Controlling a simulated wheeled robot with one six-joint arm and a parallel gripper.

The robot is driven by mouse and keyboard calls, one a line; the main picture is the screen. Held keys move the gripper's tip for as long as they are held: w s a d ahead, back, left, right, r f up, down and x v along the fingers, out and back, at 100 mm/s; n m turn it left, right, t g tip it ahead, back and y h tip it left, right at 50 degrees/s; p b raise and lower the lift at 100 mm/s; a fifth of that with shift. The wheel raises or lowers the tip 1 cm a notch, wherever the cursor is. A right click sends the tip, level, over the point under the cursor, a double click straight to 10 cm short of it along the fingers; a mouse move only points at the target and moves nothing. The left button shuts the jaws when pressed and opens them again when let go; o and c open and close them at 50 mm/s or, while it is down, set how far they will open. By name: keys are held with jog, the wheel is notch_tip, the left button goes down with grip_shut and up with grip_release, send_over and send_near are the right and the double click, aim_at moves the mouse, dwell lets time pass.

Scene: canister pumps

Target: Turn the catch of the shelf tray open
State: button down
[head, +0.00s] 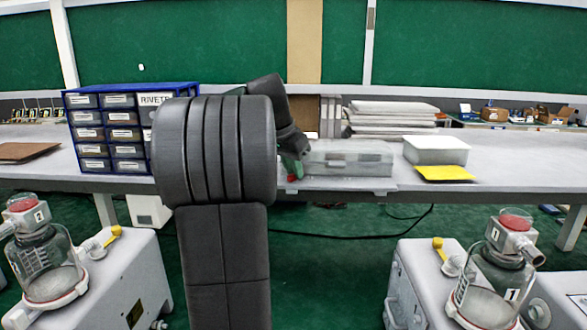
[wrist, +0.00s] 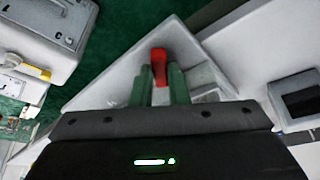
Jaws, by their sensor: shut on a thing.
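The red catch (wrist: 159,56) stands up at the edge of a pale grey tray (wrist: 105,88) in the wrist view. My gripper (wrist: 162,82) has its two green fingers on either side of the catch, shut on it. In the head view my gripper (head: 291,165) is at the front edge of the bench, with a bit of the red catch (head: 292,179) showing below it. My own arm hides much of the area to the left. The lower part of the catch is hidden between the fingers.
A clear lidded box (head: 350,158) stands just right of my gripper on the bench (head: 400,185). A white box (head: 436,150) and a yellow sheet (head: 445,174) lie farther right. A blue drawer cabinet (head: 110,130) is at left. Canister pumps (head: 100,275) (head: 490,275) stand in front on both sides.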

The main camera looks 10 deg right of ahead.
jog(key=shift+r, duration=0.1)
jog(key=m+g+p, duration=0.1)
jog(key=m, duration=0.1)
jog(key=m+p, duration=0.2)
jog(key=shift+w+r+m+g+h, duration=0.1)
jog(key=shift+w+m+g+h, duration=0.1)
jog(key=shift+m+g+h, duration=0.2)
jog(key=m+g+p, duration=0.2)
jog(key=m+p, duration=0.1)
jog(key=m, duration=0.2)
jog(key=shift+w+m, duration=0.15)
jog(key=shift+m, duration=0.15)
jog(key=c, duration=1.4)
grip_release()
jog(key=shift+f, duration=0.2)
